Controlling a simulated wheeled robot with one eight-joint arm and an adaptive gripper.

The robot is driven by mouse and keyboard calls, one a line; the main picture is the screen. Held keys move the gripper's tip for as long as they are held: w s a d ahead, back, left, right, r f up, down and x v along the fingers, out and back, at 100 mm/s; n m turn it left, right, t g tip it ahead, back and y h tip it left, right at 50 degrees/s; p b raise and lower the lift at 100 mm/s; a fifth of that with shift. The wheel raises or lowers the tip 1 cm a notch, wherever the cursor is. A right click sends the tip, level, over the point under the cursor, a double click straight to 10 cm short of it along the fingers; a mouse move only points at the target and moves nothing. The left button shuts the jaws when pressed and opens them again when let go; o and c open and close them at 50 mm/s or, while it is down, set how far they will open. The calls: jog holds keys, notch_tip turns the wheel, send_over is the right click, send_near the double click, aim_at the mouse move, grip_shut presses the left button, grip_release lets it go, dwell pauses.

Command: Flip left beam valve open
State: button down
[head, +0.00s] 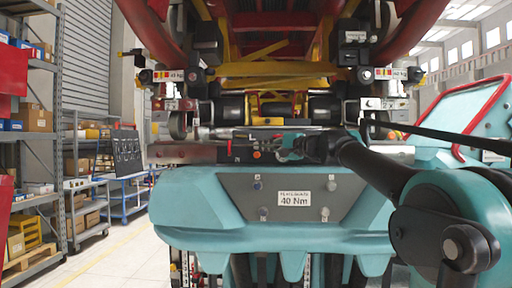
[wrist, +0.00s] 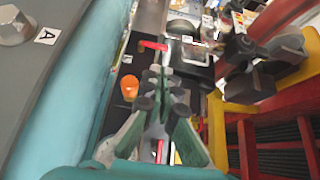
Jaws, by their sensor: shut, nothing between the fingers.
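A small red lever (head: 229,147), which looks like the left beam valve's handle, stands at the left end of a black block on the cross beam (head: 185,154). In the wrist view the red lever (wrist: 153,45) lies beyond my fingertips, apart from them. My gripper (head: 287,150) reaches in from the right, over the beam and right of the lever. In the wrist view my gripper (wrist: 160,75) is shut and empty, its fingers pointing toward the lever. The valve's body is too small to make out.
An orange knob (head: 257,155) sits between lever and gripper; in the wrist view the orange knob (wrist: 129,87) is close left of the fingers. The teal housing with a 40 Nm label (head: 294,199) lies below. Yellow and red train structure (wrist: 270,85) stands close on the right.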

aim_at(230, 147)
jog(key=x, duration=1.1)
jog(key=shift+w+a, duration=0.2)
jog(key=shift+a, duration=0.15)
